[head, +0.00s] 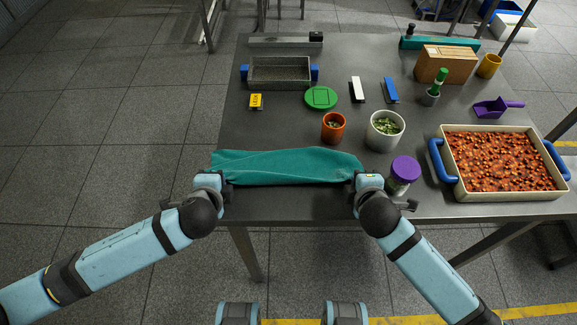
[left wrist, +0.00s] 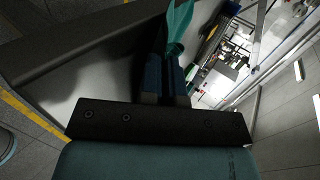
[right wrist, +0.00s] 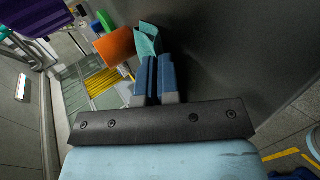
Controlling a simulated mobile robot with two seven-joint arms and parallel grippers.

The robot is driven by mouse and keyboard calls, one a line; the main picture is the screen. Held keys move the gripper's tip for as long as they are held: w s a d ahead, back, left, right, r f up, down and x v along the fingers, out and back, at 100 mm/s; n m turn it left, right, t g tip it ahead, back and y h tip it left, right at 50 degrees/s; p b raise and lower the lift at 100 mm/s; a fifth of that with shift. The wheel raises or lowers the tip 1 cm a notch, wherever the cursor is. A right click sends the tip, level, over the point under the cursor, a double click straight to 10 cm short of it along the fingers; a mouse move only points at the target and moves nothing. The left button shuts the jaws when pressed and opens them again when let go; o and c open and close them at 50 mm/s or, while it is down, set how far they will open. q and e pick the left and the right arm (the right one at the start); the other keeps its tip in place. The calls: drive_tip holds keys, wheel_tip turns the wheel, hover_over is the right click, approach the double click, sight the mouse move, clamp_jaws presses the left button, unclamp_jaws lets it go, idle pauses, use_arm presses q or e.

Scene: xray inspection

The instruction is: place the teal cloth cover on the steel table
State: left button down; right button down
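The teal cloth cover (head: 285,166) is stretched between my two grippers along the front edge of the steel table (head: 290,205). My left gripper (head: 214,182) is at the cloth's left end. In the left wrist view its fingers (left wrist: 167,80) are closed together with teal cloth (left wrist: 178,25) coming out from between them. My right gripper (head: 358,180) is at the cloth's right end. In the right wrist view its fingers (right wrist: 155,80) are closed on a corner of the cloth (right wrist: 149,40). I cannot tell how much of the cloth touches the tabletop.
A purple-lidded jar (head: 403,174) stands close to the right of my right gripper. An orange cup (head: 333,127) and a white pot (head: 385,130) stand behind the cloth. A large blue-handled tray (head: 449,180) is at the right.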

use_arm(q)
drive_tip(key=c, duration=1)
unclamp_jaws()
use_arm(e)
drive_tip(key=c, duration=1)
unclamp_jaws()
